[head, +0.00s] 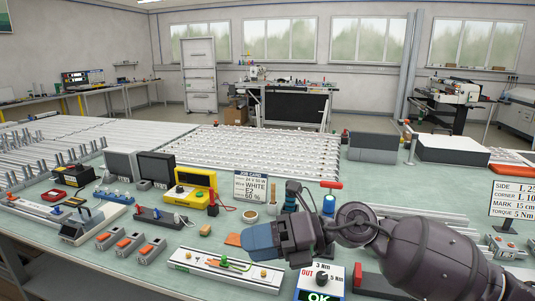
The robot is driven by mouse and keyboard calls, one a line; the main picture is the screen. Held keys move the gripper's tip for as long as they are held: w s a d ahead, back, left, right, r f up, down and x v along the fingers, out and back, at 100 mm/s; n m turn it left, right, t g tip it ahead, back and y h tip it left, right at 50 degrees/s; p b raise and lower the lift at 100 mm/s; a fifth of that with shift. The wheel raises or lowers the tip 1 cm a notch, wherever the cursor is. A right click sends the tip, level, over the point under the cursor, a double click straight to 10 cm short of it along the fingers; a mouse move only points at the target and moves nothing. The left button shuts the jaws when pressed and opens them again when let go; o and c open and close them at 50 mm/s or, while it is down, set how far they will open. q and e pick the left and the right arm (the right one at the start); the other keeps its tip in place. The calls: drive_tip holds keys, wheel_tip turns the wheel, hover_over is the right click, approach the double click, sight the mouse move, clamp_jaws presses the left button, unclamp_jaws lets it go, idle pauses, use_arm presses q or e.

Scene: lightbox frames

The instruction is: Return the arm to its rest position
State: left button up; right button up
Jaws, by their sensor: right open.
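My right arm (420,250) reaches in from the lower right corner, low over the green workbench (55,235). My right gripper (260,241) is at its left end, with blue-grey fingers that point left. It is open, and I see nothing held in it. It is above and behind a white strip board (210,268) with green and yellow parts; I cannot tell the exact gap. The arm hides part of the bench behind it. My left gripper is not in view.
A torque box (320,279) marked OK stands just below the wrist. A spec sign (513,198) is at right. Several small orange-switched boxes (128,243) sit at left.

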drive_tip(key=w+d+r+m+t+y, duration=0.2)
drive_tip(key=w+d+m+t+y, duration=0.3)
drive_tip(key=m+t, duration=0.95)
drive_tip(key=w+d+f+m+t+h, duration=0.35)
drive_tip(key=d+f+m+h, duration=0.3)
drive_tip(key=m, duration=0.35)
drive_tip(key=s+d+f+m+h, duration=0.2)
drive_tip(key=d+f+m+h, duration=0.25)
drive_tip(key=f, duration=0.25)
drive_tip(key=s+d+f+m+h, duration=0.2)
drive_tip(key=d+f+m+h, duration=0.2)
drive_tip(key=f+m+h, duration=0.15)
drive_tip(key=s+d+f+m+g+h, duration=0.2)
drive_tip(key=s+d+f+m, duration=0.2)
drive_tip(key=s+f, duration=0.6)
drive_tip(key=s+d+f+m+g+h, duration=0.2)
drive_tip(key=s+d+f+m+g, duration=0.1)
drive_tip(key=s+f, duration=0.7)
drive_tip(key=shift+s+d+f+m, duration=0.4)
drive_tip(key=shift+s+d, duration=0.3)
drive_tip(key=shift+d, duration=0.45)
